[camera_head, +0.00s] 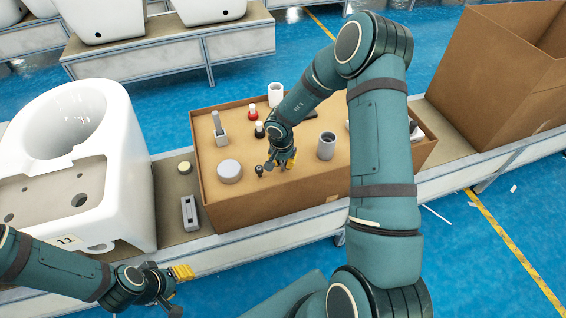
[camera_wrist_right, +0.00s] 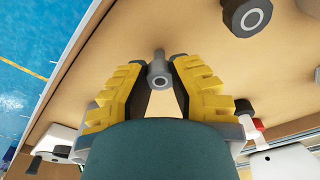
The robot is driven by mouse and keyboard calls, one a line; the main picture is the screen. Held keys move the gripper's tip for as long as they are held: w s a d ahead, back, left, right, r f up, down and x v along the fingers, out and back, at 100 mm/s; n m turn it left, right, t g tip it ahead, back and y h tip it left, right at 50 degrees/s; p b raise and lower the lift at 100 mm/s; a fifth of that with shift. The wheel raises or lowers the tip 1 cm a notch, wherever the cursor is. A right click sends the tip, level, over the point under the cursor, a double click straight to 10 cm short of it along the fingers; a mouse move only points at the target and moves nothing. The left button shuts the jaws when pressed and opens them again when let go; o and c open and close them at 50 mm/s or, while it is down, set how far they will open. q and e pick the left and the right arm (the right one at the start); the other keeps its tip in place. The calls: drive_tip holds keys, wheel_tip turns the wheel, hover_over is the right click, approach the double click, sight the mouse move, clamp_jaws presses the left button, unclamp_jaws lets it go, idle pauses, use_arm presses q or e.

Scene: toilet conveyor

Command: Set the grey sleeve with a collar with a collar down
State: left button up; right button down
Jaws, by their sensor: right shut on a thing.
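The grey sleeve with a collar (camera_wrist_right: 159,72) is between the yellow fingertips of my right gripper (camera_wrist_right: 159,68) in the right wrist view. It shows a round end with a hole and a narrower part beyond it. In the head view my right gripper (camera_head: 287,160) is low over the cardboard box (camera_head: 275,211), near its front middle, and largely hides the sleeve. I cannot tell whether the sleeve touches the box floor. My left gripper (camera_head: 178,286) is at the lower left, away from the box; its finger opening is not clear.
A wider grey sleeve (camera_head: 326,146) stands right of my right gripper. A pale round disc (camera_head: 229,171) lies to its left. A red-and-white piece (camera_head: 253,112) and a white cylinder (camera_head: 275,94) stand behind. A white toilet (camera_head: 80,165) is left of the box; a tall empty-looking carton (camera_head: 495,75) is right.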

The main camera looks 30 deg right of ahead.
drive_tip(key=shift+r, duration=0.1)
drive_tip(key=c, duration=1)
unclamp_jaws()
drive_tip(key=shift+f, duration=0.2)
